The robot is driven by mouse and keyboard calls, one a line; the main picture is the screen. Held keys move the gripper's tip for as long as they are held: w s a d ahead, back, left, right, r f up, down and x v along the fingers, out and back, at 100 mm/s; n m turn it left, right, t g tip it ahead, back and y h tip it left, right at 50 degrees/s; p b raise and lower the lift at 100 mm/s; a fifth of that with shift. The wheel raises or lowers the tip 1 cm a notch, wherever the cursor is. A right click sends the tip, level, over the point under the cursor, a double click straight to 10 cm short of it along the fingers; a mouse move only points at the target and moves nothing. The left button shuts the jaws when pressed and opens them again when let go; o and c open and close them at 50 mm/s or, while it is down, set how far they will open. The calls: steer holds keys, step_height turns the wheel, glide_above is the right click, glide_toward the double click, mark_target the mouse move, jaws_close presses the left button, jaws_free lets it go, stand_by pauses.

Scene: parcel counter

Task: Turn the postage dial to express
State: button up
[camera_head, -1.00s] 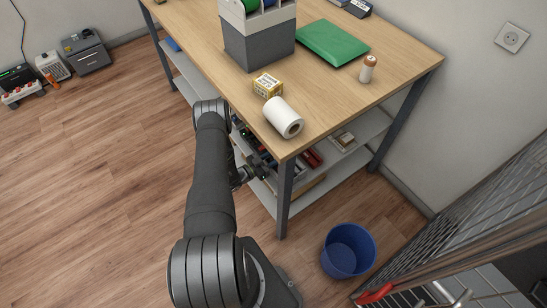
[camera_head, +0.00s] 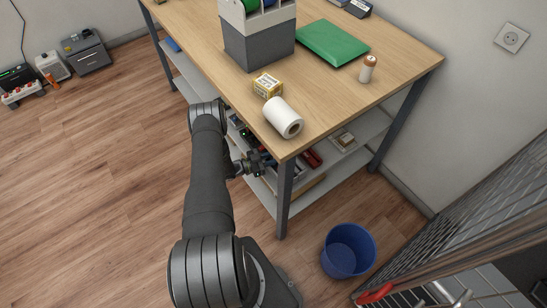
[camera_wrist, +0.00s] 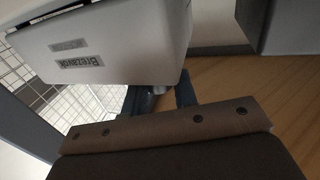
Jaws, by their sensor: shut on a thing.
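In the wrist view, a pale grey housing (camera_wrist: 110,45) with dark printed labels fills the upper left, seen at a tilt. My gripper (camera_wrist: 160,98) is at its lower edge, with one dark finger on each side. The fingers are shut on a small grey round part, which looks like the postage dial (camera_wrist: 158,90). It is mostly hidden, and no pointer or setting marks can be read. In the head view, my gripper (camera_head: 264,164) is beside the table's front edge, below the tabletop; the dial cannot be made out there.
The wooden table (camera_head: 200,45) carries a white paper roll (camera_head: 283,118), a small yellow box (camera_head: 267,85), a grey bin (camera_head: 258,45) and a green parcel (camera_head: 333,42). A table leg (camera_head: 284,195) stands close to my gripper. A blue bucket (camera_head: 348,250) is on the floor.

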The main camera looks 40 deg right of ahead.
stand_by(0.3)
steer(key=o, duration=0.7)
steer(key=shift+c, duration=0.2)
steer(key=v, duration=1.7)
steer(key=shift+w, duration=0.3)
steer(key=shift+a, duration=0.1)
steer(key=x, duration=1.7)
steer(key=shift+s, duration=0.3)
